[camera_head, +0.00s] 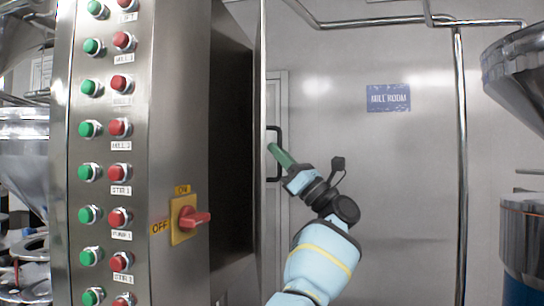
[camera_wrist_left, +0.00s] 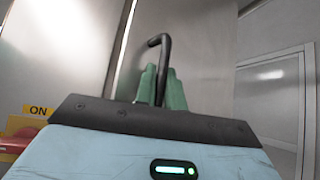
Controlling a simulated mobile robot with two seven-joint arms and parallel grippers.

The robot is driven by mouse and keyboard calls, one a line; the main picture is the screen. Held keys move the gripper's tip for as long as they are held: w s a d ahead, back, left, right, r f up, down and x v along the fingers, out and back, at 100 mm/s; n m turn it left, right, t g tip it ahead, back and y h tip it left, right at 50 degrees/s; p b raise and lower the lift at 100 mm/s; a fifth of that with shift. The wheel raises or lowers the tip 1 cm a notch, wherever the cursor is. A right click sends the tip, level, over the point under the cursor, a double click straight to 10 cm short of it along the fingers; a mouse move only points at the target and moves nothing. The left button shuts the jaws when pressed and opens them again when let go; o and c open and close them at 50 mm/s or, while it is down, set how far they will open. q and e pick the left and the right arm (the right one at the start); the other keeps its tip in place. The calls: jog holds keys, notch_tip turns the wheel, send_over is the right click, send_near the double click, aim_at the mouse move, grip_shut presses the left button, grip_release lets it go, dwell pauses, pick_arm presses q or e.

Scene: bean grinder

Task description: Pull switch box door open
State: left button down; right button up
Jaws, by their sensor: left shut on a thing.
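The switch box (camera_head: 182,120) is a tall steel cabinet at the left of the head view. Its door (camera_head: 260,90) shows nearly edge-on as a thin upright panel, with a dark area between it and the panel bearing the switch. A black bar handle (camera_head: 279,133) stands out from the door's right side. My left gripper (camera_head: 279,155) has green fingers and is shut on the handle. In the left wrist view the handle (camera_wrist_left: 165,50) rises between the green fingers (camera_wrist_left: 160,85), its top bent to the left. My right gripper is not in view.
A red rotary switch (camera_head: 190,217) on a yellow plate juts from the box, left of my arm. Rows of green and red buttons (camera_head: 120,83) cover its panel. A wall pipe (camera_head: 461,150) and steel vessel (camera_head: 520,75) stand right. Space right of the door looks clear.

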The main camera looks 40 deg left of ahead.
pick_arm(q)
jog(key=shift+w+t, duration=0.2)
jog(key=shift+t, duration=0.1)
jog(key=shift+w+d, duration=0.3)
jog(key=shift+d, duration=0.05)
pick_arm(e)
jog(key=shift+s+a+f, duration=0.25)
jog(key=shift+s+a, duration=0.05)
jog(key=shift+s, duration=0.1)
pick_arm(q)
jog(key=c, duration=1.5)
grip_release()
